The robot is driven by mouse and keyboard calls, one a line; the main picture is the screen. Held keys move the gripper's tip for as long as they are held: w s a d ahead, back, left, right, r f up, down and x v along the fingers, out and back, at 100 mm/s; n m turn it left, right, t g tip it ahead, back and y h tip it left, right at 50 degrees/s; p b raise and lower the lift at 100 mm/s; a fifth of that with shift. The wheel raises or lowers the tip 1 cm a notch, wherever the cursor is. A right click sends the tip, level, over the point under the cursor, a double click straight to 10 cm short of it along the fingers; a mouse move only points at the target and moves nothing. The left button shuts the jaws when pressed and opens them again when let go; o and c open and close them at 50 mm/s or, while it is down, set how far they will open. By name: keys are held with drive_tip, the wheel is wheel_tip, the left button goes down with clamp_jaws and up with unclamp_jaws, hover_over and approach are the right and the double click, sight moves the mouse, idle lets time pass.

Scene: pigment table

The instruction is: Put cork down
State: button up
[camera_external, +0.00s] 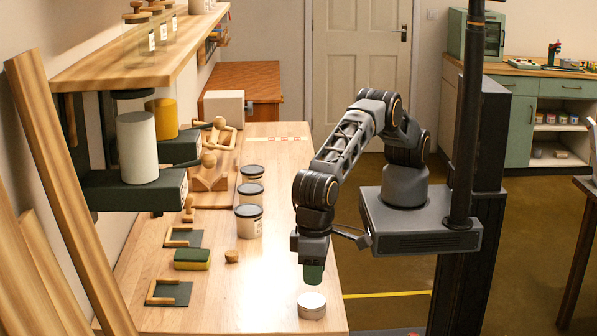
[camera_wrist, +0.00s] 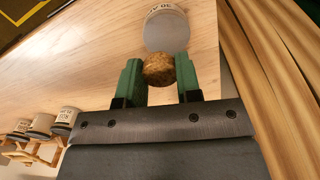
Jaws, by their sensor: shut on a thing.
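A round brown cork (camera_wrist: 159,69) sits between the two green fingers of my gripper (camera_wrist: 158,78) in the wrist view. The fingers are shut on it. In the external view my gripper (camera_external: 313,273) points down above the right front part of the wooden table (camera_external: 275,262), and the fingers hide the cork there. A small round jar with a pale top (camera_external: 311,305) stands on the table just in front of and below the gripper. A jar with a grey top (camera_wrist: 167,30) shows just beyond the cork in the wrist view.
A small brown cork-like piece (camera_external: 231,257) lies beside a green and yellow sponge (camera_external: 192,259). Several dark-lidded jars, including the nearest (camera_external: 248,220), stand in a row farther back. Dark trays (camera_external: 169,292) lie at left.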

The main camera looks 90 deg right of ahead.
sight(312, 300)
drive_tip(key=shift+w+a+f, duration=0.1)
drive_tip(key=shift+a+f, duration=0.1)
drive_tip(key=shift+f, duration=0.2)
drive_tip(key=shift+w+a+f, duration=0.1)
drive_tip(key=shift+a+f, duration=0.05)
drive_tip(key=shift+f, duration=0.25)
drive_tip(key=shift+f+p, duration=0.35)
drive_tip(key=shift+f, duration=0.95)
drive_tip(key=shift+f, duration=0.15)
drive_tip(key=o, duration=0.9)
drive_tip(key=shift+r+b, duration=0.45)
drive_tip(key=shift+r, duration=5.8)
